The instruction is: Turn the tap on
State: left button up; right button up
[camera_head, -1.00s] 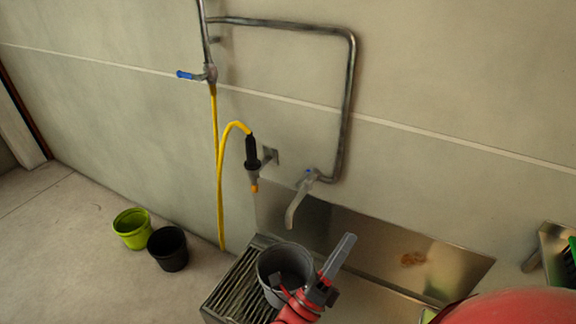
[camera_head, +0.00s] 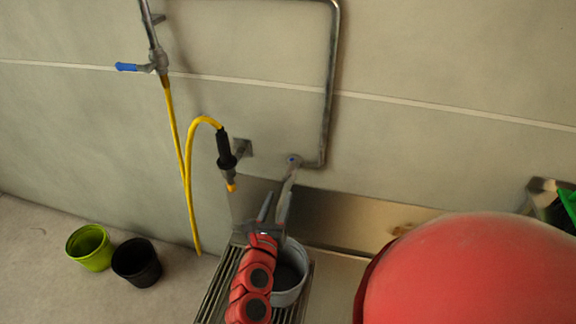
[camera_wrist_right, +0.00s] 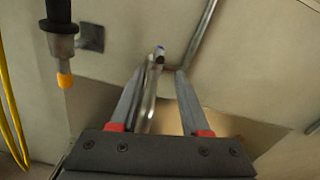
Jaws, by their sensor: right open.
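The wall tap (camera_head: 287,180) is a metal spout below a bent pipe, with a small blue mark at its top. I cannot tell whether a finger touches the spout. My left gripper is not in view.
A grey bucket (camera_head: 291,298) stands on a slatted rack (camera_head: 217,290) under the tap, partly behind my right arm. A yellow hose (camera_head: 177,130) with a black nozzle (camera_head: 224,150) hangs left. A blue-handled valve (camera_head: 126,67) is higher up. Green (camera_head: 88,250) and black (camera_head: 137,264) pots stand on the floor.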

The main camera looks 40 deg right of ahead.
aim_at(290, 163)
jog(key=p+x, duration=0.2)
jog(key=x, duration=0.9)
jog(key=shift+w+d+r, duration=0.1)
jog(key=shift+w+d, duration=0.15)
jog(key=shift+d, duration=0.05)
jog(key=shift+w+d, duration=0.2)
grip_shut()
dwell(0.8)
